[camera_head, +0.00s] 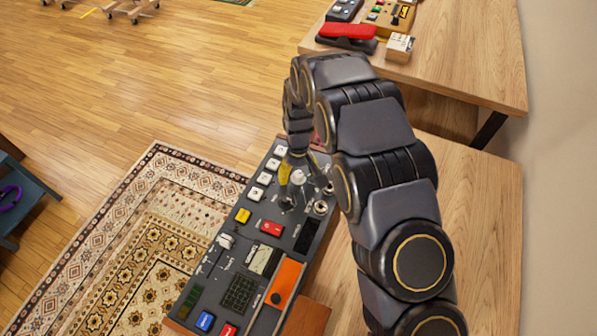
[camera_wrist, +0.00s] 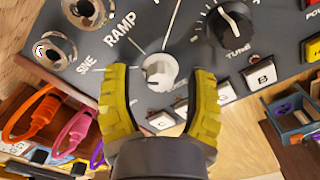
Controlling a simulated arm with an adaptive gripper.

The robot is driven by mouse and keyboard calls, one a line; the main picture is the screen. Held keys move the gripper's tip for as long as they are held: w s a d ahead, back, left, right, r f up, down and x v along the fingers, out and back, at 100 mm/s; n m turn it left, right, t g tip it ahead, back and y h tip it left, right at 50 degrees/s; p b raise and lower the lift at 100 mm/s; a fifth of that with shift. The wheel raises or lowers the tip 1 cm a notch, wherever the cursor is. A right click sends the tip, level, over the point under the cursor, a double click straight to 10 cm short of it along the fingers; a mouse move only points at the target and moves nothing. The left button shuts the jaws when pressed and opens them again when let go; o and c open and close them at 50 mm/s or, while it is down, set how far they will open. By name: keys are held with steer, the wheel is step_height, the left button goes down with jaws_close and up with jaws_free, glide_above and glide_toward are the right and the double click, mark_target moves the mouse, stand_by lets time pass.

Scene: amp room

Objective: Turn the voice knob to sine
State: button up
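The white voice knob (camera_wrist: 160,72) sits on the dark panel of the synthesizer in the wrist view, with the printed words RAMP (camera_wrist: 119,29) and SINE (camera_wrist: 88,64) to its left. Printed lines run from the words toward the knob. I cannot tell clearly which word its mark points to. My gripper (camera_wrist: 160,78) is open, its two yellow fingers on either side of the knob with visible gaps. In the head view the white knob (camera_head: 298,177) shows beside a yellow finger of my gripper (camera_head: 291,172); the other finger is mostly hidden.
A black TUNE knob (camera_wrist: 236,21) stands right of the voice knob. Metal jacks (camera_wrist: 55,50) lie to its left, white keys (camera_wrist: 226,92) close to the right finger. Another table (camera_head: 450,60) holds more gear.

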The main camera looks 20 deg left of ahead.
mark_target(299, 174)
steer(key=shift+r, duration=0.1)
step_height(299, 174, up, 12)
stand_by(0.5)
stand_by(0.4)
steer(key=s+d+r+m, duration=0.25)
steer(key=d+r, duration=0.25)
steer(key=d, duration=0.4)
steer(key=s+d+r+m, duration=0.2)
steer(key=s+d+r, duration=0.25)
steer(key=d, duration=0.35)
steer(key=s+d+r+m+g, duration=0.1)
steer(key=s+d+m, duration=0.1)
steer(key=s+d, duration=0.3)
steer(key=s+d+r+m, duration=0.2)
steer(key=s+d, duration=0.4)
steer(key=s, duration=0.7)
steer(key=shift+s+r+g, duration=0.25)
steer(key=shift+g, duration=0.15)
